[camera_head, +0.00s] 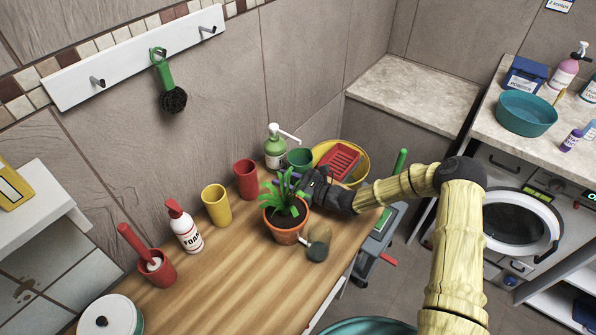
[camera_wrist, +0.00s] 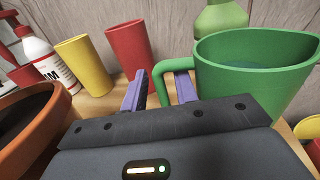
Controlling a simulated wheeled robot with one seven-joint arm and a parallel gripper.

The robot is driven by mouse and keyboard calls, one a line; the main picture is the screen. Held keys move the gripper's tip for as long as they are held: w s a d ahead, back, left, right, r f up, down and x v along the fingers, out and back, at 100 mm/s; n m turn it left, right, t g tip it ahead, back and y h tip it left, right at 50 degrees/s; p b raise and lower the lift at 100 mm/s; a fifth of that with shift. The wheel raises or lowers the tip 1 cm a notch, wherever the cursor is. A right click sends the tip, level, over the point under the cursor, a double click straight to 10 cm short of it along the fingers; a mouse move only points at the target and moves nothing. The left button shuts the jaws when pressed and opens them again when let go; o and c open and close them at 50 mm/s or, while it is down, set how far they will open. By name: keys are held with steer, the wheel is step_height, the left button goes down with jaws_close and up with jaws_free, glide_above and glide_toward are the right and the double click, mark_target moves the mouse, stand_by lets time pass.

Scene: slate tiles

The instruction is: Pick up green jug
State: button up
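The green jug (camera_head: 299,158) stands near the back of the wooden counter, partly hidden behind my gripper (camera_head: 284,184) in the head view. In the wrist view the jug (camera_wrist: 255,85) is large at the upper right, with its handle (camera_wrist: 161,88) towards the left. My gripper's purple fingers (camera_wrist: 160,86) are apart, one on each side of the handle's upright part as seen in that view. I cannot tell whether either finger touches it.
A potted plant (camera_head: 285,218) stands just in front of my gripper. Red (camera_head: 246,180) and yellow (camera_head: 216,205) cups are to the left. A green pump bottle (camera_head: 275,150) stands behind the jug, and a yellow basin (camera_head: 352,150) with a red item is to the right.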

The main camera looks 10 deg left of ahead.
mark_target(285, 174)
stand_by(0.4)
jaws_close()
steer(key=shift+d+r, duration=0.1)
steer(key=shift+r, duration=0.55)
step_height(285, 174, up, 2)
steer(key=shift+r+b, duration=0.15)
steer(key=shift+b, duration=0.2)
steer(key=s+d+b, duration=0.1)
steer(key=d, duration=0.7)
steer(key=s+d+b, duration=0.1)
steer(key=s+d, duration=0.1)
steer(key=d, duration=0.7)
steer(key=shift+s+d, duration=0.25)
steer(key=shift+d, duration=0.05)
